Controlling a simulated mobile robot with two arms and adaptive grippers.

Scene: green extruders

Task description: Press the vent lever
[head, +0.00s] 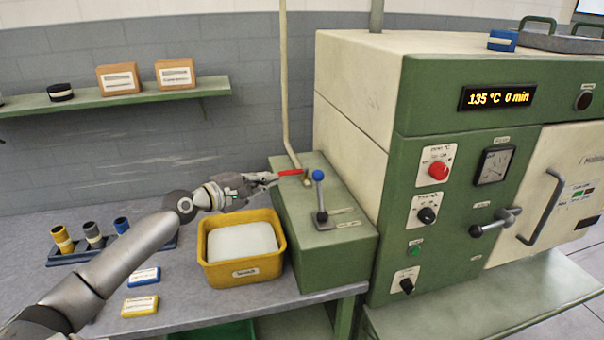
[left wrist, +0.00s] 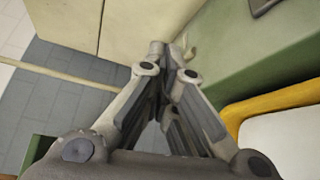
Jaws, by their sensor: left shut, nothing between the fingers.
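A green box (head: 325,255) stands on the bench beside the oven. On its top are a red-handled lever (head: 291,172) at the foot of a thin beige pipe and an upright lever with a blue ball knob (head: 318,176). I cannot read which one is the vent lever. My left gripper (head: 272,178) is shut and empty, its fingertips close to the left end of the red handle; contact cannot be told. In the left wrist view the closed fingers (left wrist: 165,75) hide most of what lies beyond, and the red handle does not show. My right gripper is not in view.
A yellow tub (head: 212,272) with white contents sits just below my left gripper. The beige pipe (head: 285,90) rises along the wall. The large green and cream oven (head: 440,255) stands to the right, its display reading 135 °C 0 min. A shelf (head: 120,101) hangs at left.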

